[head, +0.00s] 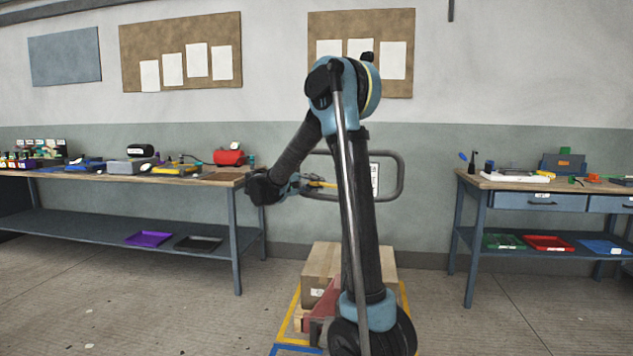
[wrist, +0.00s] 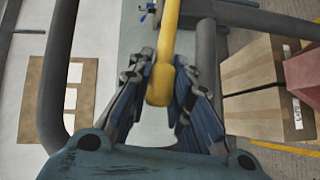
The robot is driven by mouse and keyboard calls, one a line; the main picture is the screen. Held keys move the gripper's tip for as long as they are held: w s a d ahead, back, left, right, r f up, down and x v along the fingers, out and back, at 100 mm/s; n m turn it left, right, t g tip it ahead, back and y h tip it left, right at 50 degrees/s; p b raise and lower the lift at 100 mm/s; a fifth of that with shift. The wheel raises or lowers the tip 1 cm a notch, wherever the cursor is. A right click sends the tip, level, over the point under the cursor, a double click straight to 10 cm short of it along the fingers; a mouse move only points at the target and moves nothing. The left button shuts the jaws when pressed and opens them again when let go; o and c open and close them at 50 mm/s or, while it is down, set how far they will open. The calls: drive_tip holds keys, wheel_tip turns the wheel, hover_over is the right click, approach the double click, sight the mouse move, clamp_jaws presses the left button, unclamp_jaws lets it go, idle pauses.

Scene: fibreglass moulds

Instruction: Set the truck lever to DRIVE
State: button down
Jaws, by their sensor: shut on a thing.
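The truck's yellow lever (head: 320,184) sits inside the grey looped handle (head: 402,175) in the head view, left of my arm. In the wrist view the lever (wrist: 166,45) comes down from the top edge, and its rounded end lies between my fingers. My gripper (head: 298,186) is shut on the lever; both blue fingers also show in the wrist view (wrist: 160,95). The grey handle bars (wrist: 62,75) pass on both sides of the fingers there. My arm hides part of the handle and the truck. No lever position marking is readable.
Cardboard boxes (head: 320,262) and a red truck part (head: 323,303) stand low behind my arm, inside yellow floor lines. A workbench (head: 215,180) with tools is on the left, another (head: 500,182) on the right.

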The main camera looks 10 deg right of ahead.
drive_tip(key=shift+a+f+n+t+h, duration=0.15)
drive_tip(key=shift+f+n+t+h, duration=0.15)
drive_tip(key=shift+f+n+h, duration=0.55)
drive_tip(key=shift+f+m+y, duration=0.2)
drive_tip(key=shift+m+y, duration=0.05)
drive_tip(key=c, duration=1.4)
unclamp_jaws()
drive_tip(key=shift+c, duration=0.2)
drive_tip(key=v, duration=0.8)
